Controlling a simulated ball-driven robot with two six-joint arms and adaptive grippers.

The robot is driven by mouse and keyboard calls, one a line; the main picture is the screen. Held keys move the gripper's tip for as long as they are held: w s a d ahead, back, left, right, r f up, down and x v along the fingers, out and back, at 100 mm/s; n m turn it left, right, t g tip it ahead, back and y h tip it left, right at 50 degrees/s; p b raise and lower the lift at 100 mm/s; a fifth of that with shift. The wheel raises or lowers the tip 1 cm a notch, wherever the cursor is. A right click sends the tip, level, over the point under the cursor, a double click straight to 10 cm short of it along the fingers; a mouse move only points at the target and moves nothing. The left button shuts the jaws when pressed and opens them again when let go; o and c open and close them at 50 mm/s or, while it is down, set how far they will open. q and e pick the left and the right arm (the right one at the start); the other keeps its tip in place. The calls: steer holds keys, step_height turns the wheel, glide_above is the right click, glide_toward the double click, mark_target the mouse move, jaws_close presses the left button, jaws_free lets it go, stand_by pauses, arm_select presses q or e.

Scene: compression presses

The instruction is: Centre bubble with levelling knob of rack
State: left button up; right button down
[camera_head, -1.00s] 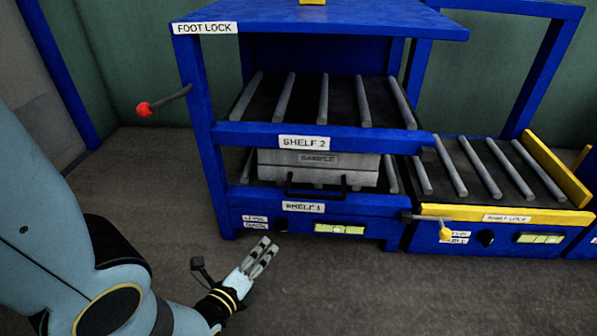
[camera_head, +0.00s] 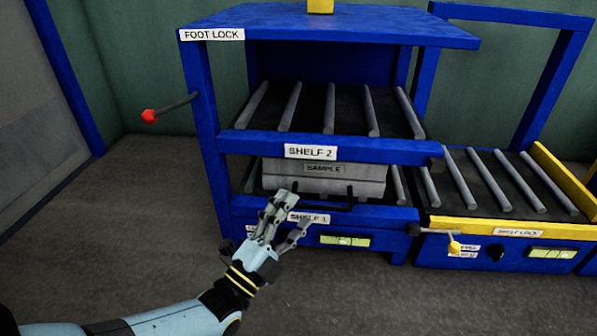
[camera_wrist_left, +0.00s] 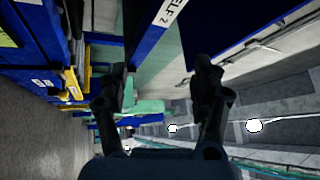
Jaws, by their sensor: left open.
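The blue rack (camera_head: 330,28) stands ahead, with a yellow-green bubble level (camera_head: 345,241) on its lower front. The bubble is too small to place exactly in the vial. The rack's dark levelling knob, left of the level, is hidden behind my left gripper (camera_head: 286,212). That gripper is open and empty, in front of the rack's lower left front, overlapping the edge of the shelf 1 label (camera_head: 310,218). In the left wrist view its two fingers (camera_wrist_left: 155,76) are spread apart with nothing between them. I cannot tell whether it touches the rack. My right gripper is not in view.
A grey sample box (camera_head: 323,170) with a black handle lies on shelf 1. A red-knobbed foot lock lever (camera_head: 150,115) sticks out left. A lower roller stand (camera_head: 497,228) adjoins at right, with its own knob (camera_head: 495,252), level (camera_head: 552,253) and yellow-tipped lever (camera_head: 454,247).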

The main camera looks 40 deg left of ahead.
arm_select(q)
steer(key=s+d+r+n+t+h, duration=0.1)
steer(key=r, duration=0.5)
steer(key=s+d+r+n+t+h, duration=0.1)
steer(key=d+r+n+t, duration=0.1)
steer(key=r, duration=0.5)
steer(key=shift+s+d+r+h+b, duration=0.3)
steer(key=shift+s, duration=0.05)
steer(key=shift+h, duration=0.3)
